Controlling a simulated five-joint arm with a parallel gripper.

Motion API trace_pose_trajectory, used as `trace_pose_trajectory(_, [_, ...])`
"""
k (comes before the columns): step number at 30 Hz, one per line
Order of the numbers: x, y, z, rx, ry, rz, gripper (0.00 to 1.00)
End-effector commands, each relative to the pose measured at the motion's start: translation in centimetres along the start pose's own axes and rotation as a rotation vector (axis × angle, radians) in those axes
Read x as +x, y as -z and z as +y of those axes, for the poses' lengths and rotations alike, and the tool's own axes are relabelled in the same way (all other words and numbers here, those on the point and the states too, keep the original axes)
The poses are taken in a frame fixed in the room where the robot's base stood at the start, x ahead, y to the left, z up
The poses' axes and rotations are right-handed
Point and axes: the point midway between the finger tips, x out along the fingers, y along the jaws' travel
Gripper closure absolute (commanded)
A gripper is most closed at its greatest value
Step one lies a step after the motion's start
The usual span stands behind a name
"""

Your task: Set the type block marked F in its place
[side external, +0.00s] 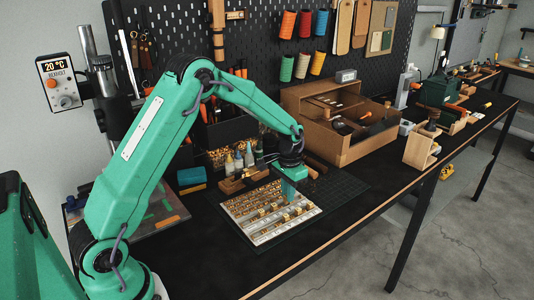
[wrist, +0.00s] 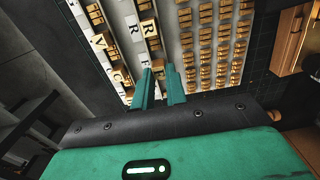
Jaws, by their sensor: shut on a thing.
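A light tray (side external: 262,232) with rows of small brass type blocks lies on the dark bench mat in the side view. The tray (wrist: 168,18) fills the upper part of the wrist view, with lettered white labels such as V, C and R beside some blocks. My gripper (side external: 290,190) points down over the tray's far right part. In the wrist view my gripper (wrist: 160,82) has its two teal fingers close together, shut on a small block mostly hidden between them. The held block's letter cannot be read.
A wooden stand with small bottles (side external: 240,163) is just behind the tray. A wooden box (side external: 335,155) stands behind right; a wooden edge (wrist: 294,40) shows in the wrist view. A blue and yellow sponge (side external: 191,177) lies left. Bare mat (side external: 342,190) lies right of the tray.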

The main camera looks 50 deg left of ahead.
Motion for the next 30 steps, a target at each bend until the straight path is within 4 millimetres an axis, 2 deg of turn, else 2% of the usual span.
trace_pose_trajectory(15, [1.1, 0.0, 0.0, 0.0, 0.0, -0.002, 1.0])
trace_pose_trajectory(29, [1.3, 0.0, 0.0, 0.0, 0.0, -0.001, 1.0])
trace_pose_trajectory(30, [1.3, 0.0, 0.0, 0.0, 0.0, -0.001, 0.8])
